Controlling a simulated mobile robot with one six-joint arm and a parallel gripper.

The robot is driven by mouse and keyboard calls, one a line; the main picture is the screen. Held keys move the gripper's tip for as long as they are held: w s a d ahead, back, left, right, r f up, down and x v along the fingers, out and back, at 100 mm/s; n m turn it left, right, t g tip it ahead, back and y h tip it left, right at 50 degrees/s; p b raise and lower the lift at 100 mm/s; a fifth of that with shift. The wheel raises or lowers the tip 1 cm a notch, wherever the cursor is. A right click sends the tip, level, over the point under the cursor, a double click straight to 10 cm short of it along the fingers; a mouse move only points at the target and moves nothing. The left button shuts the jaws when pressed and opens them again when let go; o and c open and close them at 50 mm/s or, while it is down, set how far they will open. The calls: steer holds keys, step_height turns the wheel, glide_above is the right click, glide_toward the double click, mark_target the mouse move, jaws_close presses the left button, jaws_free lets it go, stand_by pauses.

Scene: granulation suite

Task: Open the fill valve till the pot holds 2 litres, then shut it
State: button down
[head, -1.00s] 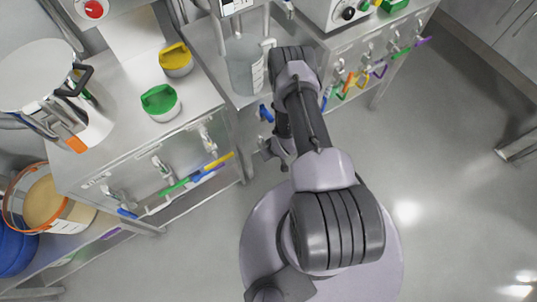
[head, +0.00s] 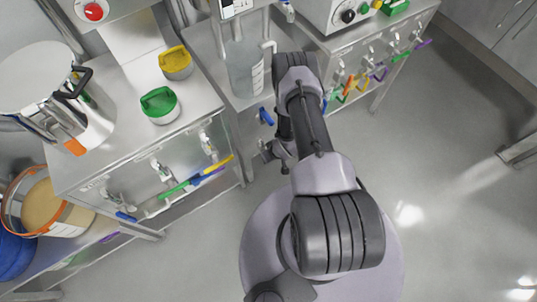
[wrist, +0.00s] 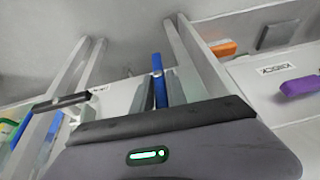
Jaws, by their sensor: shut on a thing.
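The pot appears to be a clear, graduated jug (head: 246,68) standing on the middle bench, with bluish-grey liquid inside. I cannot read its level. A blue valve handle (head: 266,116) sticks out from the bench front below the jug. In the wrist view my gripper (wrist: 161,88) is shut on a blue handle (wrist: 157,64), with a dark finger on either side of it. In the head view my gripper is small and partly hidden by my arm, near the blue valve handle. The contact is not clear there.
Benches to the left and right carry rows of coloured valve handles (head: 182,185). The wrist view shows a purple handle (wrist: 299,86) at right. Open floor (head: 440,200) lies right.

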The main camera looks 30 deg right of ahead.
steer(key=y, duration=0.3)
steer(key=d+m+y, duration=0.1)
steer(key=y, duration=0.2)
steer(key=m+y, duration=0.1)
steer(key=y, duration=0.2)
steer(key=shift+d+f, duration=0.2)
steer(key=shift+f, duration=0.1)
stand_by(0.5)
steer(key=shift+w, duration=0.1)
steer(key=c, duration=1.3)
jaws_free()
steer(key=shift+y, duration=0.3)
steer(key=v, duration=1.7)
steer(key=shift+s+d+r+p, duration=0.1)
steer(key=shift+s+p, duration=0.15)
steer(key=shift+p, duration=0.15)
steer(key=shift+c, duration=0.3)
